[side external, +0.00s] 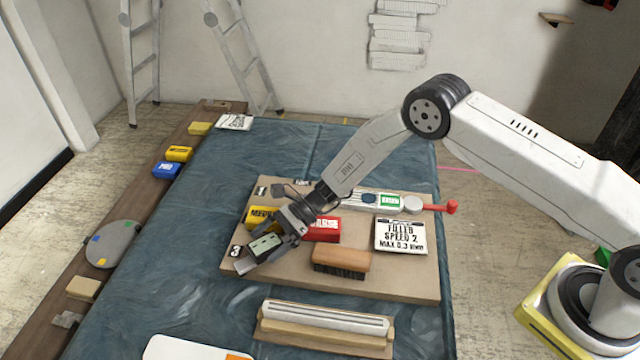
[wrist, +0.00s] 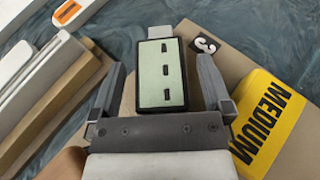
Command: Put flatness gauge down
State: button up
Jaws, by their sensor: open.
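The flatness gauge appears to be the small dark-framed block with a pale green face (wrist: 162,75) and several black marks. It lies at the near left corner of the tan board (side external: 405,283), beside a black label with a white 3 (wrist: 205,45). In the side view the gauge (side external: 264,245) sits between my fingers. My gripper (wrist: 160,95) is open around it, with a visible gap on both sides in the wrist view. My gripper also shows in the side view (side external: 272,252). Whether the gauge's underside fully touches the board is hidden.
A yellow MEDIUM block (wrist: 265,120) is close to my right finger. The board also holds a red block (side external: 323,229), a wooden brush (side external: 341,262), a white sign (side external: 401,237) and a long tool with a red end (side external: 430,206). A wooden-based bar (side external: 325,325) lies in front.

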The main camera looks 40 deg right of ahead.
jog(key=shift+r, duration=0.1)
jog(key=shift+d+r, duration=0.1)
jog(key=shift+d, duration=0.05)
jog(key=v, duration=1.1)
jog(key=shift+d+r, duration=0.1)
jog(key=shift+d, duration=0.25)
jog(key=shift+s+d+r, duration=0.1)
jog(key=shift+s+r, duration=0.1)
jog(key=shift+s, duration=0.1)
jog(key=s+d+r+n+t+h, duration=0.1)
jog(key=s+d+r+n+h, duration=0.5)
jog(key=s+n, duration=0.3)
jog(key=s+d+r+n+t+h, duration=0.1)
jog(key=s+d+r+n+h, duration=0.4)
jog(key=s, duration=0.7)
jog(key=d+n+h, duration=0.2)
jog(key=d+n, duration=0.2)
jog(key=shift+r+t, duration=0.3)
jog(key=shift+r, duration=0.05)
